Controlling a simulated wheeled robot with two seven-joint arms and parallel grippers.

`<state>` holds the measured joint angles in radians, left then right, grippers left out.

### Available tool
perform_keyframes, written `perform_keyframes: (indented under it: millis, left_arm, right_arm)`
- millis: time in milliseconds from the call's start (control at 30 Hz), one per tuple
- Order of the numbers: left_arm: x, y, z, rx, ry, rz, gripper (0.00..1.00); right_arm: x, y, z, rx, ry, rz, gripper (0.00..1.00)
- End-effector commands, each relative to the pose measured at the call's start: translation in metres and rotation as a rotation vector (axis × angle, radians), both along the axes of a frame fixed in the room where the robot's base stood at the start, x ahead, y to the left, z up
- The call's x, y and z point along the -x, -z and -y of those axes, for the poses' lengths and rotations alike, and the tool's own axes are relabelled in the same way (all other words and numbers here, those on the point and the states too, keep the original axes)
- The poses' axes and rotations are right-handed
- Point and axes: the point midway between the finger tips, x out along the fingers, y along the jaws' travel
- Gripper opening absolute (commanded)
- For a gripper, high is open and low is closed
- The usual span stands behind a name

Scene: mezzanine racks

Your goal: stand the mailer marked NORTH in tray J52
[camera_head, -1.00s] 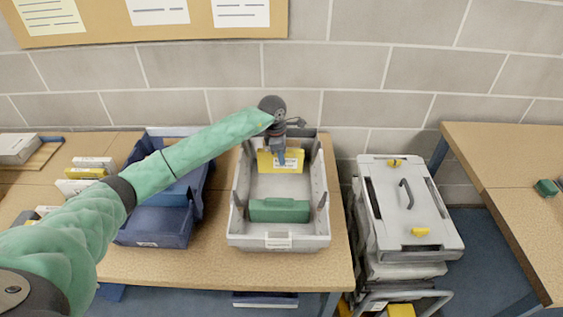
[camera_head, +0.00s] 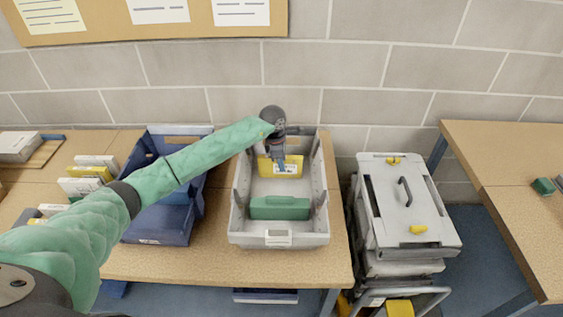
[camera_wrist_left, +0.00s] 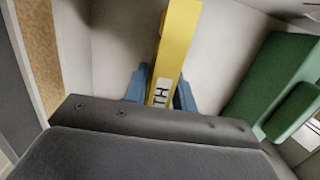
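The yellow mailer (camera_head: 284,170) stands upright toward the back of the grey tray (camera_head: 239,238) in the head view. In the left wrist view the yellow mailer (camera_wrist_left: 178,40) shows a white label with "TH" readable; the rest of the label is hidden. My left gripper (camera_head: 280,166) points down into the tray. Its blue fingers (camera_wrist_left: 160,92) are on both sides of the mailer, and it looks shut on it. The tray's front label is too small to read. My right gripper is not in view.
A green block (camera_head: 280,208) sits in the front half of the same tray, with grey floor between it and the mailer. A blue tray (camera_head: 160,229) stands to the left. A grey case (camera_head: 405,205) is at right.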

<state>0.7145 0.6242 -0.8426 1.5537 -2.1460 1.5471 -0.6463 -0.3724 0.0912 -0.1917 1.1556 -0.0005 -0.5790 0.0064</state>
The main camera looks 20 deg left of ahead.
Motion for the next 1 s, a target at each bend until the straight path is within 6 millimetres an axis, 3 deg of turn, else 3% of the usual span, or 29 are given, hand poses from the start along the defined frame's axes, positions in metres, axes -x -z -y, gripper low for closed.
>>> perform_keyframes:
  millis: [67, 533, 667, 800, 1000]
  left_arm:
    - [0.000, -0.001, 0.000, 0.000, 0.000, 0.000, 0.42]
    - [0.000, -0.004, 0.000, 0.000, 0.000, 0.000, 0.42]
    - [-0.001, -0.011, -0.002, -0.001, 0.001, 0.003, 0.42]
    - [0.000, -0.024, -0.004, 0.000, 0.001, 0.002, 0.42]
    - [0.001, -0.052, -0.008, -0.001, 0.002, 0.003, 0.42]
  right_arm:
    - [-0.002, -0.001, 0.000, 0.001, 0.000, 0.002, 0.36]
    - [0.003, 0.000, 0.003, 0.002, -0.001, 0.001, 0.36]
    - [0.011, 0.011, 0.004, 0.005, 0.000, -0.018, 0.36]
    - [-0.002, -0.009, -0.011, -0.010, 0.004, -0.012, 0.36]
    - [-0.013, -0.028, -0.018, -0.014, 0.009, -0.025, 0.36]
